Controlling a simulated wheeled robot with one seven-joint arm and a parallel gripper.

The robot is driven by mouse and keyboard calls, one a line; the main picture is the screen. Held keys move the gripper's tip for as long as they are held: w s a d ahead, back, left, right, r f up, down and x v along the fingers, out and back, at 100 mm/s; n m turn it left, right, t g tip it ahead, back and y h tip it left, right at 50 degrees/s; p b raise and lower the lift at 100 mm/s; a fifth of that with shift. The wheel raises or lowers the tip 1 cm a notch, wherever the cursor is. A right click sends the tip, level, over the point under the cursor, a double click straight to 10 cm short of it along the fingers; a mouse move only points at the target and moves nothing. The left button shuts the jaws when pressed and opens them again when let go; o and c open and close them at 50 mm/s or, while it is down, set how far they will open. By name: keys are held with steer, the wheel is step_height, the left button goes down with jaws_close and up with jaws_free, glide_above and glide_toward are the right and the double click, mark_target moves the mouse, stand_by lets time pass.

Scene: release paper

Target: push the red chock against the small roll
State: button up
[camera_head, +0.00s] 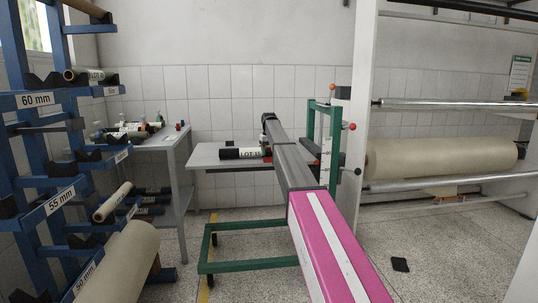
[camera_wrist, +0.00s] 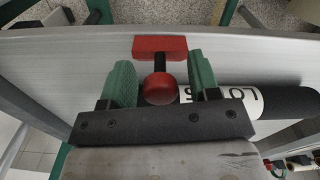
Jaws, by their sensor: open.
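The red chock (camera_wrist: 160,47) lies on the grey table, a red block with a dark stem and a round red knob in the wrist view. My gripper (camera_wrist: 162,75) is open, its two green fingers on either side of the knob with a gap on each side. The small roll (camera_wrist: 285,103), dark with a white LOT label, lies to the right of the right finger. Its left end is hidden behind my gripper. The roll also shows on the table in the head view (camera_head: 240,153), where my gripper (camera_head: 267,120) hides most of the chock.
The grey table (camera_head: 212,163) stands by the tiled wall. A blue rack (camera_head: 60,198) with rolls is at left, and a side table (camera_head: 160,138) holds several small items. A green frame (camera_head: 240,268) stands low in front. A large roll (camera_head: 440,160) hangs at right.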

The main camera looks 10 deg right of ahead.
steer(key=shift+f, duration=0.55)
steer(key=c, duration=0.9)
steer(key=shift+w, duration=1.45)
steer(key=shift+o, duration=0.2)
steer(key=shift+s, duration=0.1)
steer(key=o, duration=0.9)
steer(key=shift+c, duration=0.2)
steer(key=shift+r, duration=0.15)
step_height(320, 180, up, 11)
steer(key=shift+f, duration=0.2)
